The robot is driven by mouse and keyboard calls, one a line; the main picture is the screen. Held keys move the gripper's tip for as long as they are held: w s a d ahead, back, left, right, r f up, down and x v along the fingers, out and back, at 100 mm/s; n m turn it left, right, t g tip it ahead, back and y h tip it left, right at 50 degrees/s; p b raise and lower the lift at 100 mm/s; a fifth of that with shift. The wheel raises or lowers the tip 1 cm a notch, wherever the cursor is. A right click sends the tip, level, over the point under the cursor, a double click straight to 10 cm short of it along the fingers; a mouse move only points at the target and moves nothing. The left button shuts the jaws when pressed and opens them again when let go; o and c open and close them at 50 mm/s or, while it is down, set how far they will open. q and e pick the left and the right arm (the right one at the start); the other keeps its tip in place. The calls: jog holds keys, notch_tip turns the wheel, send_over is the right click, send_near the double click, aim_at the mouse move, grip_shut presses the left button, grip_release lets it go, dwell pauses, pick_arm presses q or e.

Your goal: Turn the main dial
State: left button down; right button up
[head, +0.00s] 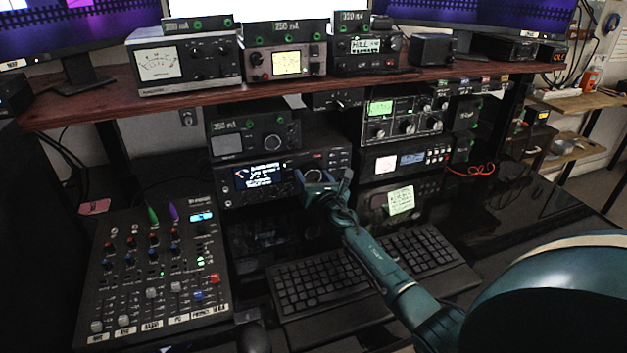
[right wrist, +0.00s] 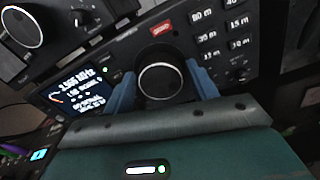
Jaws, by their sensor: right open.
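The main dial (right wrist: 161,82) is a round black knob with a silver ring on the front of a black radio (head: 262,181) with a lit display. In the right wrist view it sits between the two blue fingers of my right gripper (right wrist: 163,90), which are open on either side of it. I cannot tell whether either finger touches the knob. In the head view my right gripper (head: 325,180) is at the dial (head: 314,175) and partly covers it. My left gripper is not in view.
A mixer (head: 150,270) stands at the left and a keyboard (head: 350,275) lies in front of the radio. More radio units (head: 404,117) stand to the right. A wooden shelf (head: 220,95) with meters runs above the radio.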

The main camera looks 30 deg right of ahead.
jog(key=shift+c, duration=0.5)
jog(key=c, duration=0.6)
jog(key=shift+m, duration=0.3)
jog(key=m, duration=0.3)
jog(key=shift+f+b, duration=0.1)
jog(key=shift+b, duration=0.3)
jog(key=shift+d+m+b, duration=0.1)
jog(key=shift+m+b, duration=0.2)
jog(key=shift+m, duration=1.8)
jog(key=o, duration=0.7)
